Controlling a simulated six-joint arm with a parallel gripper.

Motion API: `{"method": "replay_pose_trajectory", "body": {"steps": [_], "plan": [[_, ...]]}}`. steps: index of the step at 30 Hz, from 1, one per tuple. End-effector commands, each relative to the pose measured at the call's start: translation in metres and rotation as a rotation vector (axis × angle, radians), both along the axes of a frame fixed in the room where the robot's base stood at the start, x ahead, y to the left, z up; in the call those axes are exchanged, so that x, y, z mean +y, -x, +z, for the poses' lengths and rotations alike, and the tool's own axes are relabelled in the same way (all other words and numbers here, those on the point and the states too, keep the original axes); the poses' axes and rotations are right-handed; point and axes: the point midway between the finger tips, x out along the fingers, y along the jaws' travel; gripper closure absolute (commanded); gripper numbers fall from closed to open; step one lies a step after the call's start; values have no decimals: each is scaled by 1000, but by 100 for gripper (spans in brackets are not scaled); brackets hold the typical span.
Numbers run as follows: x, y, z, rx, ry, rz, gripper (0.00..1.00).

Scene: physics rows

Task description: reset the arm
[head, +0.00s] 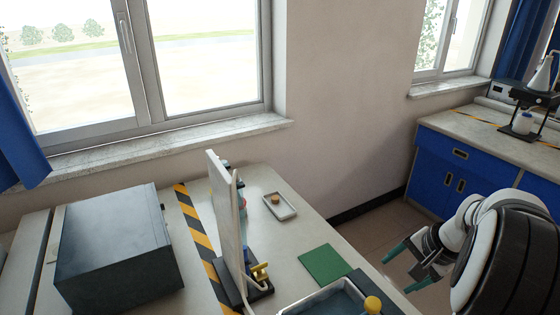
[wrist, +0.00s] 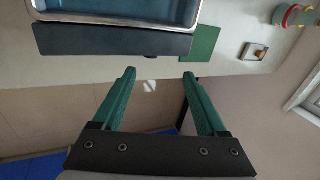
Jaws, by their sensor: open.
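My gripper (head: 411,262) has green fingers and hangs at the right of the head view, past the table's edge over the floor. The fingers also show in the wrist view (wrist: 158,73), spread wide apart. Nothing is held between them. A small white spot lies beyond the fingertips in the wrist view; I cannot tell what it is. My white and black arm fills the lower right of the head view.
The table holds a metal-rimmed blue tray (head: 297,306), a green mat (head: 325,264), a small tray (head: 279,213) with an orange-brown piece, an upright white panel (head: 225,215) and a dark box (head: 117,245). A blue-fronted bench (head: 470,175) stands behind. Floor beside the table is clear.

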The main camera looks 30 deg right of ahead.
Motion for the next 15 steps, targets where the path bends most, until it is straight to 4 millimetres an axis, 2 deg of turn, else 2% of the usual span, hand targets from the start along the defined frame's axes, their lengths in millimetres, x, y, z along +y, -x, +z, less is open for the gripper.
{"method": "replay_pose_trajectory", "body": {"steps": [2, 3, 6, 9, 12, 15], "plan": [[45, -31, 25, -7, 56, 125, 25], [76, -47, 40, -14, 93, 207, 25], [156, -67, 68, -45, 178, 403, 25], [221, -67, 86, -87, 246, 565, 25], [274, -57, 97, -139, 302, 706, 25], [319, -40, 103, -199, 349, 840, 25]]}}
